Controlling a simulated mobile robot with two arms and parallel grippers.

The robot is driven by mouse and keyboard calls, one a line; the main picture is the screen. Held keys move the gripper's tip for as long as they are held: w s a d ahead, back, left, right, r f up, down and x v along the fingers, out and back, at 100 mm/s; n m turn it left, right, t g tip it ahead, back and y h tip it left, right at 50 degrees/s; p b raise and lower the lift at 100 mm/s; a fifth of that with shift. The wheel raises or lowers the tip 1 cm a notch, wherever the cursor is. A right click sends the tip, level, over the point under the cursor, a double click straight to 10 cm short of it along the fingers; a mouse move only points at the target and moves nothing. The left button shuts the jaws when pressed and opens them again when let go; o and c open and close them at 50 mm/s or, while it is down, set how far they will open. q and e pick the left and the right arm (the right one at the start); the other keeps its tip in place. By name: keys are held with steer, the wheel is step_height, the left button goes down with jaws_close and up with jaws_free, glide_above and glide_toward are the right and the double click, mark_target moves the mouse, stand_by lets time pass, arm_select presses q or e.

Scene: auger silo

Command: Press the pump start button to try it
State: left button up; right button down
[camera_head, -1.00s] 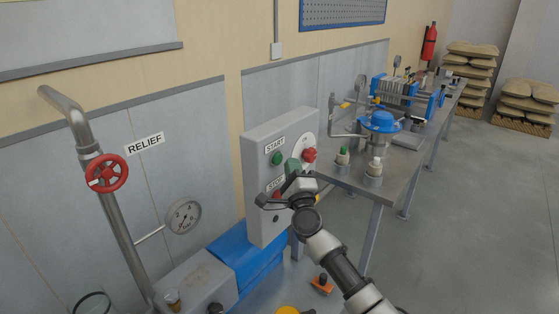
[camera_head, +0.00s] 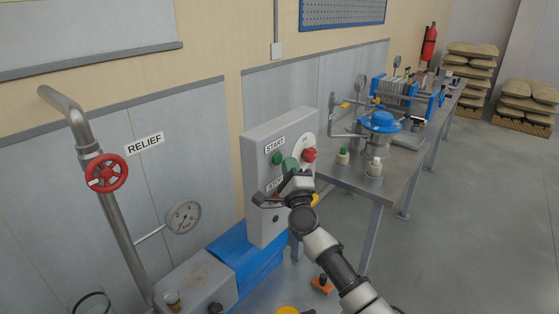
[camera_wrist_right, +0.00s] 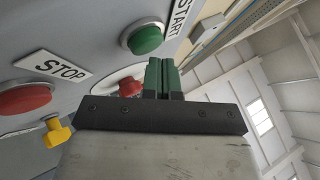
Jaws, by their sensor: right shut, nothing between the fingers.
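The grey control box (camera_head: 262,222) stands at the centre of the head view. Its green START button (camera_head: 277,159) is on the front face under the START label; it also shows in the wrist view (camera_wrist_right: 145,38). My right gripper (camera_head: 290,163) is shut and empty, its green fingertips just right of and slightly below the button in the head view. In the wrist view the shut fingers (camera_wrist_right: 161,76) sit below the button, with a visible gap. The red STOP button (camera_wrist_right: 24,98) is at the left of the wrist view. My left gripper is not in view.
A red knob (camera_head: 309,155) is on the box right of START. A yellow part (camera_wrist_right: 58,132) sits near STOP. A red relief wheel (camera_head: 106,173) and pipe stand at left. A metal table (camera_head: 398,172) with equipment stands behind at right.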

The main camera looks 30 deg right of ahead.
steer(key=shift+w+a, duration=0.15)
steer(key=shift+w, duration=0.3)
stand_by(0.5)
steer(key=shift+s, duration=0.1)
stand_by(0.4)
steer(key=shift+s+d, duration=0.3)
steer(key=shift+s, duration=0.45)
steer(key=shift+p, duration=0.3)
steer(key=s, duration=0.1)
steer(key=s+d+p, duration=0.1)
steer(key=s, duration=0.1)
steer(key=s+d, duration=0.1)
steer(key=shift+s, duration=0.3)
